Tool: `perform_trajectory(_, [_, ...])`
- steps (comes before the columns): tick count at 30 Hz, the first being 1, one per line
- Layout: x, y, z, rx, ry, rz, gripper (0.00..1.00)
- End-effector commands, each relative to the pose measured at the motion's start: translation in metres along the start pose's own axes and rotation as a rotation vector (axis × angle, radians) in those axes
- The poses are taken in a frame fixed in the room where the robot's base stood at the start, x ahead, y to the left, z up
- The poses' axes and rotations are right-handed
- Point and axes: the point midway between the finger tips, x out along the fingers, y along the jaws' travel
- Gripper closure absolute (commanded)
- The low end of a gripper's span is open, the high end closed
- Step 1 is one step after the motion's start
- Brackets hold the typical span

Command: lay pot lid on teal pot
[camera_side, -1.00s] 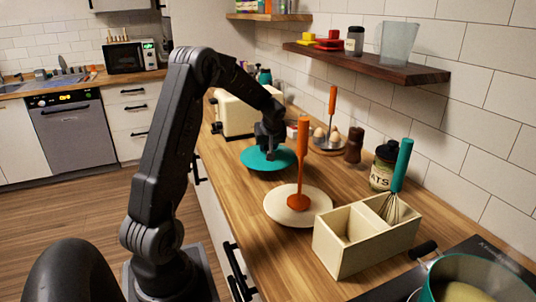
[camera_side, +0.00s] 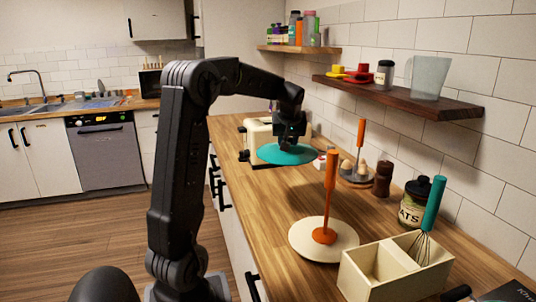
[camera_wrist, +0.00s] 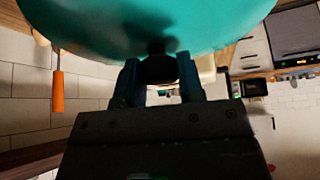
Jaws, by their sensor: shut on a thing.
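The teal pot lid (camera_side: 278,154) is a round disc held roughly level, seemingly a little above the wooden counter near the cream toaster. My gripper (camera_side: 289,142) is above it and shut on its dark knob. In the wrist view the lid (camera_wrist: 150,22) fills the top of the picture, and my gripper's fingers (camera_wrist: 158,78) close on the knob (camera_wrist: 157,68) from both sides. The body of the teal pot is out of view. A black handle (camera_side: 457,294), seemingly the pot's, just shows at the lower right edge.
A cream disc (camera_side: 305,246) with a tall orange handle (camera_side: 330,190) stands mid-counter. Beside it are a divided cream box (camera_side: 395,272), a teal-handled whisk (camera_side: 430,212), an oats jar (camera_side: 413,207) and a brown mill (camera_side: 383,180). A wooden shelf (camera_side: 400,97) overhangs the back.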

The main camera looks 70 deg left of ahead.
Motion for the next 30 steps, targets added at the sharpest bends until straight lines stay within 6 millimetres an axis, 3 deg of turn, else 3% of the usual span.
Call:
perform_trajectory(1, [-0.021, 0.02, 0.001, 0.018, 0.008, 0.016, 0.95])
perform_trajectory(3, [-0.047, 0.04, 0.005, 0.034, 0.007, 0.025, 0.95])
perform_trajectory(12, [-0.151, 0.098, 0.034, 0.083, 0.006, 0.054, 0.95])
perform_trajectory(18, [-0.214, 0.117, 0.06, 0.108, 0.005, 0.068, 0.95])
perform_trajectory(27, [-0.289, 0.123, 0.095, 0.131, 0.002, 0.08, 0.95])
perform_trajectory(30, [-0.287, 0.138, 0.119, 0.231, -0.001, 0.13, 0.95])
